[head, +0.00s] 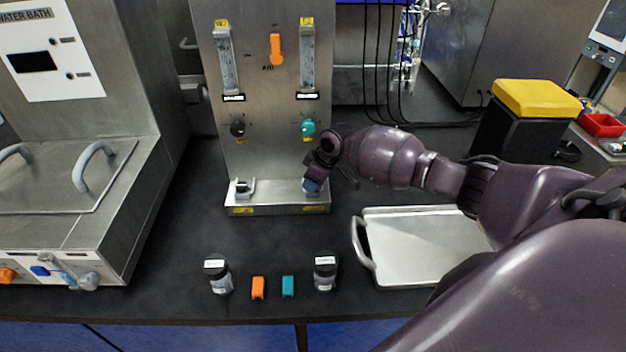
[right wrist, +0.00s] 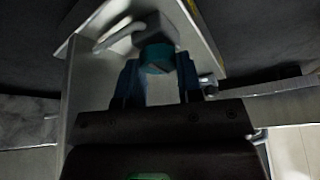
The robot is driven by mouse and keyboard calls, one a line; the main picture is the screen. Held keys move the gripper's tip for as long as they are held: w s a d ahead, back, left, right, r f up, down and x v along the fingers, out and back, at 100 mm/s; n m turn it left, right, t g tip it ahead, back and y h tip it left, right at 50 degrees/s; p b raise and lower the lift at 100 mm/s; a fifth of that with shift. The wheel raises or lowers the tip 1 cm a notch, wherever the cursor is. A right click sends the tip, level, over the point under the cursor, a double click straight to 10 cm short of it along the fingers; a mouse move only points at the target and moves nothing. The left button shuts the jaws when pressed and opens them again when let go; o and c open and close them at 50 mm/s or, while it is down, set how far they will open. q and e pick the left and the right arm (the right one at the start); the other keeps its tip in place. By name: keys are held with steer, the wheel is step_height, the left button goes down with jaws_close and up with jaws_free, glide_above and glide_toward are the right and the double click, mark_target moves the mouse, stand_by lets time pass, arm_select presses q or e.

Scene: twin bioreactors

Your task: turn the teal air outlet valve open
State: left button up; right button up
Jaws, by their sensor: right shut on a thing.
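The teal air outlet valve (right wrist: 157,57) shows in the right wrist view as a small teal part with a grey block behind it. It lies between the fingertips of my right gripper (right wrist: 157,78), which is shut on it. In the head view my right gripper (head: 312,185) is at the right end of the steel panel's base ledge and hides the valve. Its turn position cannot be told. My left gripper is not in view.
The steel panel (head: 265,155) carries two flow tubes, a black knob (head: 237,128), a teal knob (head: 308,128) and an orange handle (head: 276,48). Two jars, an orange block (head: 258,288) and a teal block (head: 288,287) stand in front. A metal tray (head: 425,225) lies right.

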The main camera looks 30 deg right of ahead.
steer(key=shift+n, duration=0.3)
steer(key=o, duration=0.9)
steer(key=b+v, duration=0.1)
steer(key=v, duration=1)
steer(key=shift+w, duration=0.1)
steer(key=shift+f, duration=0.1)
